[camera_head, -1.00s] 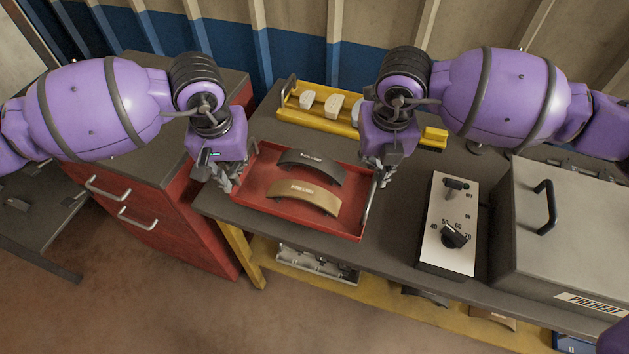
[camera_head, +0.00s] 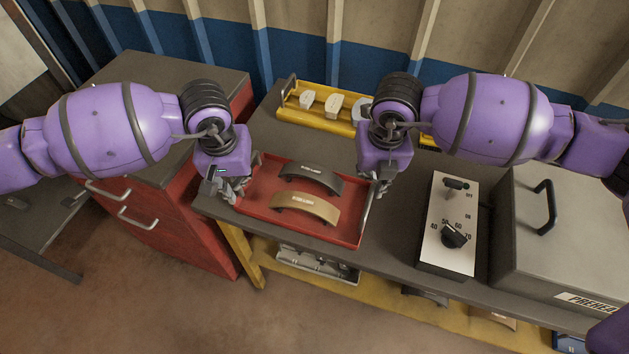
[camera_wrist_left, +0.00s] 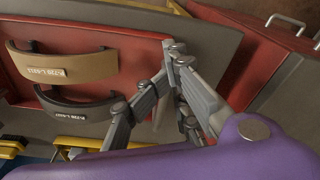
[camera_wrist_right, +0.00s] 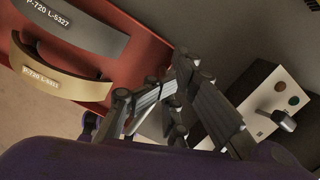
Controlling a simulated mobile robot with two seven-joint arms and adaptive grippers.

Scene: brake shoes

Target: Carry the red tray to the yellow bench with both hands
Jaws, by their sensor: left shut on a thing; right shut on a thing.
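The red tray (camera_head: 258,188) is over the left end of the grey-topped bench with a yellow frame (camera_head: 395,247), its front rim near the bench's front edge. I cannot tell whether it touches the top. It carries a dark brake shoe (camera_head: 312,177) and a tan brake shoe (camera_head: 305,206), which also show in the right wrist view, dark (camera_wrist_right: 78,28) and tan (camera_wrist_right: 60,80). My left gripper (camera_head: 228,194) is shut on the tray's left side. My right gripper (camera_head: 379,188) is shut at its right side, by a grey handle. The fingers hide the gripped parts.
A yellow rack (camera_head: 345,124) with pale blocks stands behind the tray. A control box (camera_head: 448,225) and a grey preheat box (camera_head: 565,235) stand to the right. A red drawer cabinet (camera_head: 165,225) is close on the left. Some bare bench top lies between tray and control box.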

